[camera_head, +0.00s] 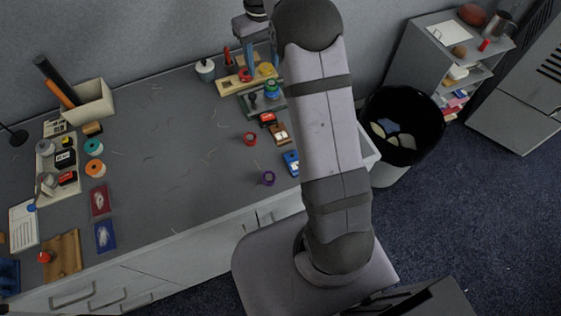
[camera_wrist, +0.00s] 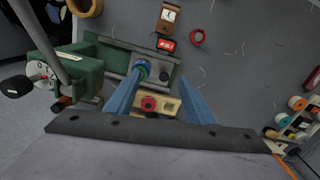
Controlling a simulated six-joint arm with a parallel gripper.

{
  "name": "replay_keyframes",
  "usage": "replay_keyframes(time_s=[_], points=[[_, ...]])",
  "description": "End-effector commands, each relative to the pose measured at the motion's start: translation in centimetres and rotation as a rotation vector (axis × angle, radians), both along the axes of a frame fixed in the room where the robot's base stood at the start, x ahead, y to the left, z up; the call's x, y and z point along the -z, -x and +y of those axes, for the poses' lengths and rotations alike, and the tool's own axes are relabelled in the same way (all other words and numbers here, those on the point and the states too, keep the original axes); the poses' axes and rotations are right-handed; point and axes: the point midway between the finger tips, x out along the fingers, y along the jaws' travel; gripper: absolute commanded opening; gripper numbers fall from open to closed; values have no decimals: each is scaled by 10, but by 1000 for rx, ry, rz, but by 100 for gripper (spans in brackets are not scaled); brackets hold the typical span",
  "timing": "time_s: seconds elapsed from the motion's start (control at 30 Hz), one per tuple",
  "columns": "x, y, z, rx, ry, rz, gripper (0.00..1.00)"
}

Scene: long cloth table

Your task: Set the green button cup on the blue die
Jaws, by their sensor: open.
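A round green piece (camera_head: 272,86) sits over a blue round base on a grey-green plate in the head view. In the wrist view the green piece (camera_wrist: 139,66) shows inside a blue ring, the blue die (camera_wrist: 144,73). It looks seated on the die, but I cannot tell whether it touches. My gripper (camera_wrist: 160,80) is open, its two blue fingers apart, with the left fingertip close to the green piece in the picture. No object shows held between them. In the head view my gripper (camera_head: 261,58) is at the table's back, partly behind my arm.
A wooden block with a red piece (camera_wrist: 148,104) lies nearest my gripper's base in the wrist view. A large green machine (camera_wrist: 75,75) stands at left. A red ring (camera_head: 250,138) and a purple ring (camera_head: 268,178) lie on the table. The middle of the table is mostly clear.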

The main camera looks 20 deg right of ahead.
Motion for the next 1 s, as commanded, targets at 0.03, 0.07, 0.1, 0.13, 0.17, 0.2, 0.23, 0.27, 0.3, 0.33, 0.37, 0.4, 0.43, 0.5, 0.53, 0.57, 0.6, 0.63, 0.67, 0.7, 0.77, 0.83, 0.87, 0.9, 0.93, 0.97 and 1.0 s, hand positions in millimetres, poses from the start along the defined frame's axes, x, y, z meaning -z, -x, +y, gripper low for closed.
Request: replay_keyframes(time_s=[0.03, 0.07, 0.1, 0.13, 0.17, 0.2, 0.23, 0.27, 0.3, 0.33, 0.37, 0.4, 0.43, 0.5, 0.53, 0.57, 0.6, 0.63, 0.67, 0.7, 0.77, 0.83, 0.87, 0.9, 0.93, 0.97, 1.0], points=[[-3, 15, 8, 8, 0, 0, 49], [-3, 23, 11, 13, 0, -1, 49], [-3, 34, 16, 21, 1, -1, 49], [-3, 43, 20, 26, 1, -1, 49], [-2, 52, 24, 31, 1, -2, 49], [-1, 65, 28, 40, 1, -2, 49], [0, 75, 32, 45, 1, -2, 49], [2, 85, 35, 51, 1, -1, 49], [4, 99, 39, 58, 1, -1, 49], [5, 110, 43, 63, 0, -3, 49], [7, 121, 46, 69, 1, -2, 49], [10, 137, 49, 76, 1, -2, 49], [13, 148, 52, 82, 0, -3, 49], [19, 175, 58, 94, 1, -2, 49], [22, 187, 60, 100, 1, -2, 49], [25, 198, 62, 105, 0, -3, 49], [29, 212, 64, 111, 1, -2, 49], [32, 222, 65, 116, 0, -3, 49], [35, 231, 67, 120, 0, -3, 49], [39, 243, 68, 124, 1, -2, 49], [44, 257, 70, 132, 1, -2, 49], [49, 271, 72, 138, 1, -2, 49], [50, 276, 72, 140, 1, -1, 49], [52, 280, 72, 142, 1, -1, 49], [53, 283, 73, 144, 1, 0, 49], [54, 286, 73, 145, 1, 0, 49], [55, 287, 73, 146, 1, -1, 49]])
